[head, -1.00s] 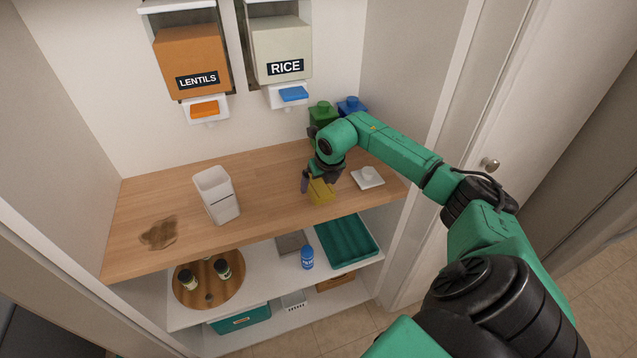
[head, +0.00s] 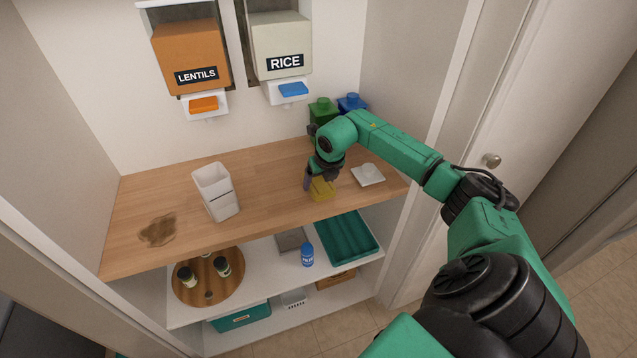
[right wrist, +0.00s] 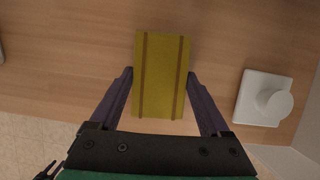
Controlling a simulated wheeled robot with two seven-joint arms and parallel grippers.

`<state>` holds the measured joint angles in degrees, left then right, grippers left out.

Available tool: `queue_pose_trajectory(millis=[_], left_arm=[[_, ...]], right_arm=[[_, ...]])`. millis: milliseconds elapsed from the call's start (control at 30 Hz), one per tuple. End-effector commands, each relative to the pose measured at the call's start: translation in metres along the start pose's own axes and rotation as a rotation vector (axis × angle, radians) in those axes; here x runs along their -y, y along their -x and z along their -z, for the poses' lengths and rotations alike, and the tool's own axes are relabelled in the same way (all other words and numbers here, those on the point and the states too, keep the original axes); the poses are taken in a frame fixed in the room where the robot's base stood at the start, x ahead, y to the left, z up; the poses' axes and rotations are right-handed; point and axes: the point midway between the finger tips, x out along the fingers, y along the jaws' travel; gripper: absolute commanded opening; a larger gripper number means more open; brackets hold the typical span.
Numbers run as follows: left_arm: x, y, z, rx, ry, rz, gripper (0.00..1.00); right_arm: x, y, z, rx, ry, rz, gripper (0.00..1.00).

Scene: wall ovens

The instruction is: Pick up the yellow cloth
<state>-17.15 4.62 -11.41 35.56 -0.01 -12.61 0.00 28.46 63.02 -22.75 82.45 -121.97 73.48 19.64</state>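The yellow cloth (head: 322,189) lies on the wooden shelf near its front edge, right of the middle. In the right wrist view the cloth (right wrist: 161,75) is a folded yellow rectangle with two brown stripes. My right gripper (head: 322,181) is down at the cloth. My left gripper is not in view.
A white dish with a knob (head: 368,175) sits right of the cloth. A white container (head: 217,192) and a brown stain (head: 158,231) are to the left. Green (head: 323,111) and blue (head: 352,103) canisters stand behind my arm. Dispensers hang above. The shelf between container and cloth is clear.

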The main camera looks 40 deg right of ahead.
Motion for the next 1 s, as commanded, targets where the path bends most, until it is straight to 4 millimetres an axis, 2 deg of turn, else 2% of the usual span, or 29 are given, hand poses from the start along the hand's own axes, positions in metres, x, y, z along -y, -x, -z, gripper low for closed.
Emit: queue_pose_trajectory(millis=[33, 100, 333, 467, 567, 667, 800, 1000], left_arm=[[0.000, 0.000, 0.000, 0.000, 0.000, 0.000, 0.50], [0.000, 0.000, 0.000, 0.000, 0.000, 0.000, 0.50], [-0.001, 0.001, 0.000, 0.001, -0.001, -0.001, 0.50], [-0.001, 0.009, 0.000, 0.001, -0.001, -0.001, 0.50], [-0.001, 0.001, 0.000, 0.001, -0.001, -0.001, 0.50], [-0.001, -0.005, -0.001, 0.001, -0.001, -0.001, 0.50], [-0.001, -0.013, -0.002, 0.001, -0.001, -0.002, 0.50], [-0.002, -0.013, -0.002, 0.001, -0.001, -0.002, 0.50]], right_arm=[[0.000, 0.000, 0.000, 0.000, 0.000, -0.001, 0.54], [0.000, 0.000, 0.000, 0.000, 0.000, -0.001, 0.27], [0.000, 0.001, 0.000, 0.000, 0.000, -0.001, 0.26], [0.000, 0.007, -0.003, 0.000, 0.000, -0.001, 0.26], [0.000, 0.016, -0.008, 0.005, -0.001, -0.001, 0.26], [0.000, 0.039, -0.018, 0.008, -0.001, -0.001, 0.26], [-0.001, 0.084, -0.037, 0.010, -0.001, -0.003, 0.26], [-0.001, 0.149, -0.063, 0.007, -0.001, -0.005, 0.26]])
